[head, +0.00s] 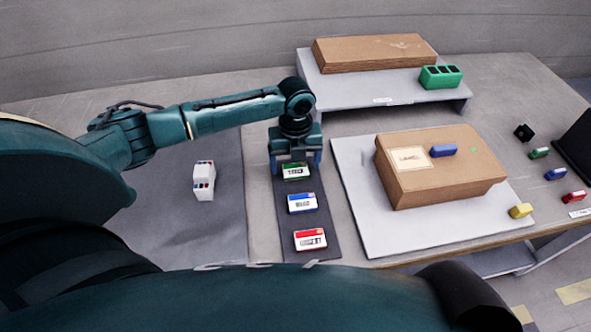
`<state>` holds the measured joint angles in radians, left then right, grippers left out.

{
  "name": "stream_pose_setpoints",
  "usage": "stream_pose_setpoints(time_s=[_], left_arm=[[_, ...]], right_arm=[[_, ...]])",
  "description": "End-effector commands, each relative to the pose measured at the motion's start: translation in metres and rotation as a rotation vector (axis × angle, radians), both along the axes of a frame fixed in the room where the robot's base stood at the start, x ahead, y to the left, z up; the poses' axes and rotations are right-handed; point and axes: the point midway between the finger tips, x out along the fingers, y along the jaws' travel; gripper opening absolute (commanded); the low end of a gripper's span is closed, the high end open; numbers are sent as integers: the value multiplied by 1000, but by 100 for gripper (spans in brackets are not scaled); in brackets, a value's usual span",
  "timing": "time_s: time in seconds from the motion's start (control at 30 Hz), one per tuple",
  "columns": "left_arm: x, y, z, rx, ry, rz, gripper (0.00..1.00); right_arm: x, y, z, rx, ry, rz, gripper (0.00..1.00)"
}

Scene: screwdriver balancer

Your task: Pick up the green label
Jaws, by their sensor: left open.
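The green label (296,171) is a small card with a green band and a white face. It lies at the far end of a dark strip, above a blue label (302,203) and a red label (310,240). My left gripper (296,166) points down over the green label, with its open fingers at either side of it. The gripper's body hides the label's far edge. I cannot tell whether the fingers touch the label. My right gripper is not in view.
A cardboard box (440,184) with a blue piece on top stands on a white board (364,222) to the right. A raised shelf (350,92) at the back holds flat cardboard and a green block (441,77). A white holder (203,181) stands on the left mat.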

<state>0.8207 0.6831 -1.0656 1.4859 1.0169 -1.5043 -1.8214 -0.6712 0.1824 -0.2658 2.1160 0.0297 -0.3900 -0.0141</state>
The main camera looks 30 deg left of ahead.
Motion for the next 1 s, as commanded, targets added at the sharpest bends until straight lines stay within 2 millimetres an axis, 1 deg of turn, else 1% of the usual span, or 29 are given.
stream_pose_setpoints(time_s=[0.03, 0.1, 0.37, 1.0], left_arm=[[0, 0, -7, 0, 0, 0, 82], [0, 0, -12, 1, 1, -1, 82], [0, 0, -14, 1, -1, -1, 81], [0, 0, -13, 1, -2, 0, 29]], right_arm=[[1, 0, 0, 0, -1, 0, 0], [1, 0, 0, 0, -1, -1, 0], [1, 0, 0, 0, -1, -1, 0], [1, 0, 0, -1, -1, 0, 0]])
